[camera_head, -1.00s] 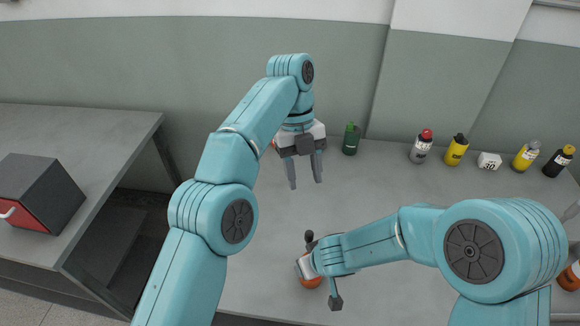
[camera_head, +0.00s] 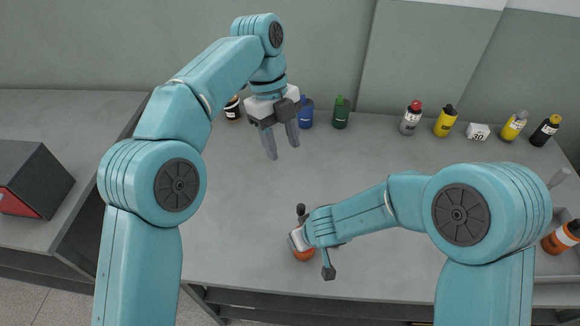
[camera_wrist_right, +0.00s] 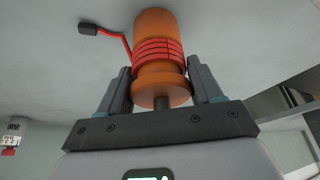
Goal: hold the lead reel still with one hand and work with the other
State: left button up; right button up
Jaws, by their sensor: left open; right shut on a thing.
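The lead reel (camera_wrist_right: 160,77) is an orange spool wound with red lead. One end of the lead runs out to a dark plug (camera_wrist_right: 89,29). My right gripper (camera_wrist_right: 162,90) is shut on the reel, with one finger on each side of its lower flange. In the head view the reel (camera_head: 304,255) is mostly hidden under my right wrist, near the table's front edge. My left gripper (camera_head: 282,147) is open and empty, above the table toward the back, up and left of the reel.
An orange bottle (camera_head: 560,239) is at the right. The table's middle is clear.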

aim_at(301, 206)
pick_arm(q)
jog(key=s+d+f+m+t+y, duration=0.1)
jog(key=s+d+f+t+y, duration=0.1)
jog(key=s+d+f, duration=0.3)
jog(key=f, duration=1.1)
jog(key=shift+w+a+f, duration=0.1)
jog(key=shift+w+a, duration=0.05)
jog(key=shift+w, duration=0.1)
grip_shut()
